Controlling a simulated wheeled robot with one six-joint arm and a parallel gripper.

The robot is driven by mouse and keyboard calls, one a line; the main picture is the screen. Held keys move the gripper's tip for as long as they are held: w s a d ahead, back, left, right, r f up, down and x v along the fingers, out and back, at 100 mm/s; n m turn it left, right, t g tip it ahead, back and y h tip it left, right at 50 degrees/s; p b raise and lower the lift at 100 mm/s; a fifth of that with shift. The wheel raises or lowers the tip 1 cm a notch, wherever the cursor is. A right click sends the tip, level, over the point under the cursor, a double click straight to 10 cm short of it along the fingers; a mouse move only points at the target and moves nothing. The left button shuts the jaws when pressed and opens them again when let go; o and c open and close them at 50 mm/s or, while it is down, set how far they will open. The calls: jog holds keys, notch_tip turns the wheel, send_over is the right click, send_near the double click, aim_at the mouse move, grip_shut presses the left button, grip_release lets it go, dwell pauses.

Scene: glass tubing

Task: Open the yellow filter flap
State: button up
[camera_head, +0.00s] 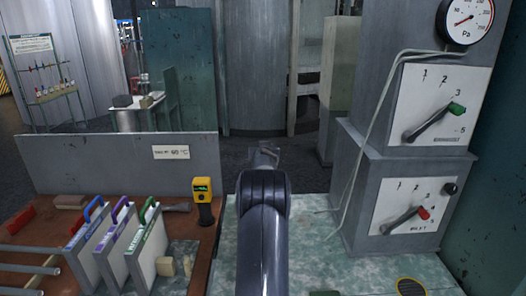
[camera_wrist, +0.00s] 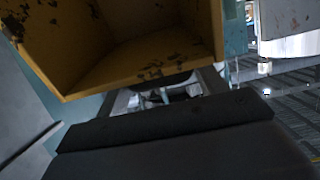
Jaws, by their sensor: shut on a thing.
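The yellow filter flap (camera_wrist: 130,62) fills the upper part of the wrist view as a box-like yellow part with chipped paint, its hollow inside facing the camera. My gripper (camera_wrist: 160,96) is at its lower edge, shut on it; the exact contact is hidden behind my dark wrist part. In the head view my gripper (camera_head: 265,154) is small and far out beyond my arm, which covers part of the scene. The flap cannot be made out in the head view.
A grey cabinet with two lever dials (camera_head: 436,104) and a pressure gauge (camera_head: 466,20) stands right. A brown bench (camera_head: 185,225) at left holds upright panels with coloured handles (camera_head: 105,245) and a yellow meter (camera_head: 203,195). Dark floor (camera_head: 310,178) lies beyond the benches.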

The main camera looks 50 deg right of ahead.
jog(key=shift+r, duration=0.25)
jog(key=o, duration=1.3)
jog(key=shift+f, duration=0.15)
jog(key=shift+s+a+b, duration=0.35)
jog(key=shift+a+b, duration=0.1)
jog(key=shift+b, duration=0.3)
jog(key=b+v, duration=0.5)
jog(key=v, duration=0.4)
jog(key=shift+s+a+r, duration=0.15)
jog(key=shift+a+r, duration=0.05)
jog(key=shift+a, duration=0.05)
